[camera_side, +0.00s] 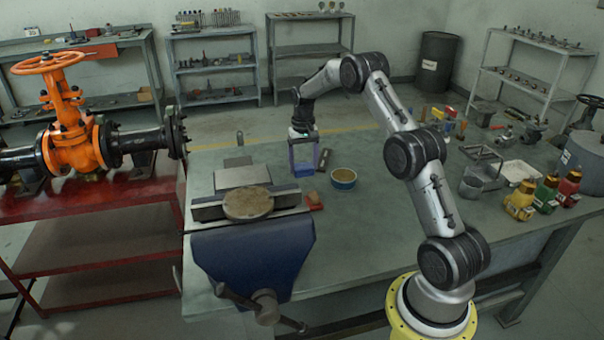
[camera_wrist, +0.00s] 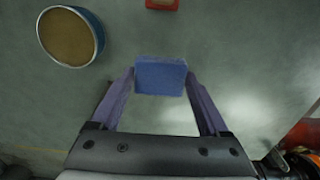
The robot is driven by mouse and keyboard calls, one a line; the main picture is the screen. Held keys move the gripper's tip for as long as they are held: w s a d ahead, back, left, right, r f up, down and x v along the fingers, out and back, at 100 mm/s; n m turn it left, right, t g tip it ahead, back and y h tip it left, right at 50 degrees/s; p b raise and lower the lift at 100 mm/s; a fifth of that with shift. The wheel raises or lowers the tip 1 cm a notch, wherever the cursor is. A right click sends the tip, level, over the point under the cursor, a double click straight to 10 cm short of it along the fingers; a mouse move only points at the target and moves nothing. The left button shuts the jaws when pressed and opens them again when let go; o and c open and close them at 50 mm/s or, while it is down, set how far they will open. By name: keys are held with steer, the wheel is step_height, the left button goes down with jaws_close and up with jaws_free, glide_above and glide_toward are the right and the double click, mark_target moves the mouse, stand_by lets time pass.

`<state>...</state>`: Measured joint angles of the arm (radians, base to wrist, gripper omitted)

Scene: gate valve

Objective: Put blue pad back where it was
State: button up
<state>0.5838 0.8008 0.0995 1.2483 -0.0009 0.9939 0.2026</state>
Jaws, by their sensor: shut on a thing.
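The blue pad (camera_wrist: 160,76) is a small blue block between my gripper's two purple fingertips in the wrist view. My gripper (camera_wrist: 160,80) is shut on it, with one finger at each side. In the side view, my gripper (camera_side: 302,166) points down over the workbench (camera_side: 385,245), between the vise and the round tin. The pad (camera_side: 302,172) shows low between the fingers there, close to the bench top. I cannot tell whether it touches the bench.
A round blue-rimmed tin (camera_side: 343,178) stands just right of my gripper; it also shows in the wrist view (camera_wrist: 70,37). A small red block (camera_side: 313,201) lies near the vise (camera_side: 245,250), which has a round disc (camera_side: 248,202) on it. Colored bottles stand at the right.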

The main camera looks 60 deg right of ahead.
mark_target(302, 173)
steer(key=shift+w+d+f, duration=0.15)
steer(key=shift+w+f, duration=0.1)
steer(key=shift+f, duration=0.1)
steer(key=shift+w+d+f, duration=0.1)
steer(key=shift+w+f, duration=0.05)
steer(key=shift+f, duration=1.55)
steer(key=shift+f, duration=0.15)
steer(key=o, duration=1.1)
steer(key=shift+c, duration=0.2)
